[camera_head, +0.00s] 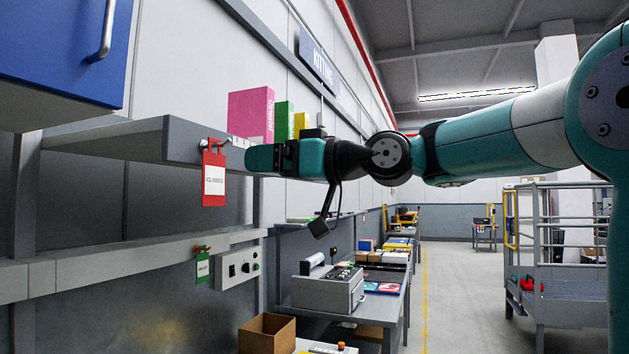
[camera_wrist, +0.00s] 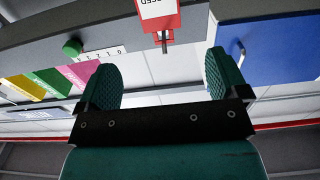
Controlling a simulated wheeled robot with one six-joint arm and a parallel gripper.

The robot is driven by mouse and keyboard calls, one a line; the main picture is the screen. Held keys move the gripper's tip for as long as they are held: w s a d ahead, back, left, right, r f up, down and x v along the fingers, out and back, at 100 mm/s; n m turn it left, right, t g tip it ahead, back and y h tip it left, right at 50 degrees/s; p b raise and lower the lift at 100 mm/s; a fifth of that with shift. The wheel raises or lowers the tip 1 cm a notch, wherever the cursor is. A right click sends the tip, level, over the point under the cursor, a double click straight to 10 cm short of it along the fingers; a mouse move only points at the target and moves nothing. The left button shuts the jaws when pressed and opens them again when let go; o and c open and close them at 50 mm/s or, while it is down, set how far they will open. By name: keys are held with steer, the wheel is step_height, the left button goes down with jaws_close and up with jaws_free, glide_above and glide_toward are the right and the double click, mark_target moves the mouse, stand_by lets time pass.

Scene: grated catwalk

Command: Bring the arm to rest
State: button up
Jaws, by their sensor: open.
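My arm stretches from the right edge of the head view to the left, roughly level. My gripper (camera_head: 262,158) is at its end, its fingers pointing left beside a red tag (camera_head: 213,180) that hangs at the shelf's end. In the wrist view the two green fingers of my gripper (camera_wrist: 163,75) stand wide apart with nothing between them. The red tag (camera_wrist: 158,14) shows beyond and between them, upside down. I cannot tell the exact distance from the fingers to the tag.
A grey shelf (camera_head: 120,138) and a blue cabinet (camera_head: 65,45) are on the left. Pink (camera_head: 251,115), green and yellow binders stand behind my gripper. A green tag (camera_head: 202,266) hangs lower, by a switch box (camera_head: 239,268). The aisle (camera_head: 450,290) at right is open floor, beside a railed platform (camera_head: 560,285).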

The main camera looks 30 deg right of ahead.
steer(key=b+v, duration=0.1)
steer(key=v, duration=0.6)
steer(key=shift+b, duration=0.4)
steer(key=shift+s, duration=0.1)
steer(key=s+a+f+m+g+h, duration=0.1)
steer(key=a+f+g, duration=0.4)
steer(key=f, duration=0.5)
steer(key=s+a+f+g+h, duration=0.1)
steer(key=s+a+f+g, duration=0.1)
steer(key=a+f, duration=0.6)
steer(key=s+f+g+h, duration=0.4)
steer(key=s+f+g, duration=0.3)
steer(key=s+f, duration=0.8)
step_height(320, 180, down, 3)
steer(key=shift+s+a+f+n+g, duration=0.2)
steer(key=shift+a+f+n+g, duration=0.05)
steer(key=shift+n+g, duration=0.15)
